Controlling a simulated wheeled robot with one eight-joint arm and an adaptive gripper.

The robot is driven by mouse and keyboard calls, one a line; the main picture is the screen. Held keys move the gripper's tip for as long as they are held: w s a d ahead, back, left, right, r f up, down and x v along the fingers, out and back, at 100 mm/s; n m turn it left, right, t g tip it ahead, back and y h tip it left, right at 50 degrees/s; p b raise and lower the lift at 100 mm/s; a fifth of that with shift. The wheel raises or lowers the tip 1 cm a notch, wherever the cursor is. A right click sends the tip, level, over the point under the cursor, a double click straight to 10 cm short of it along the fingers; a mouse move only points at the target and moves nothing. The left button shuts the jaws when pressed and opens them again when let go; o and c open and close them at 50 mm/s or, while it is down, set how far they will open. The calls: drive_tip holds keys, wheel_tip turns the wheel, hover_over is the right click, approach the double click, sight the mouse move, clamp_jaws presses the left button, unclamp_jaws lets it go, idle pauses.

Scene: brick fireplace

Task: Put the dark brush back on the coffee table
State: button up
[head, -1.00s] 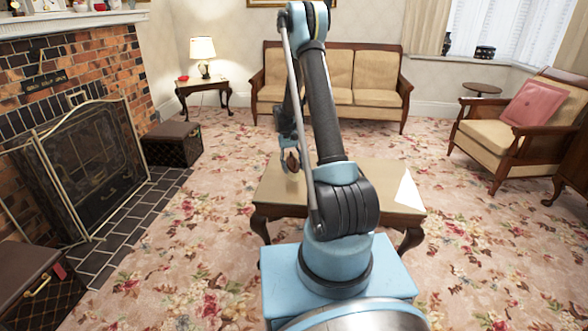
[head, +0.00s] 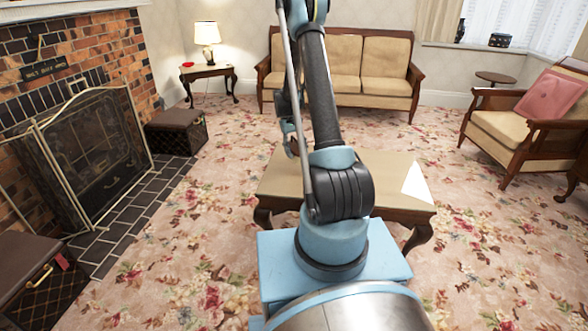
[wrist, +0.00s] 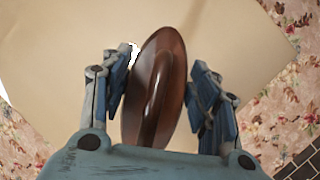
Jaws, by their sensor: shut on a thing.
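The dark brush (wrist: 158,90) is a glossy red-brown oval in the wrist view. My gripper (wrist: 163,65) is shut on it, with blue-grey fingers on both sides. The coffee table (wrist: 60,65) lies beneath the brush in the wrist view; the gap between them cannot be told. In the head view the coffee table (head: 275,178) stands behind my arm's base, with a light wooden top and dark legs. My arm hides part of the tabletop there, and the gripper shows small above the table's left part.
A bright white patch (head: 416,182) is on the table's right end. A sofa (head: 345,75) stands behind, an armchair (head: 510,125) at the right. A fireplace screen (head: 85,150) and dark boxes are at the left. Flowered carpet around the table is clear.

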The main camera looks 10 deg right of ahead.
drive_tip(key=n, duration=0.2)
drive_tip(key=r+n+t+h, duration=0.1)
drive_tip(key=n, duration=0.2)
drive_tip(key=shift+w+d+r+n+t+h, duration=0.3)
drive_tip(key=shift+w+d, duration=0.05)
drive_tip(key=shift+w, duration=0.05)
drive_tip(key=n, duration=0.2)
drive_tip(key=r+n+t, duration=0.1)
drive_tip(key=n, duration=0.1)
drive_tip(key=w+r+n+t, duration=0.1)
drive_tip(key=shift+d+n+h, duration=0.4)
drive_tip(key=shift+w, duration=0.1)
wheel_tip(320, 180, down, 10)
drive_tip(key=shift+r, duration=0.1)
drive_tip(key=o, duration=1.3)
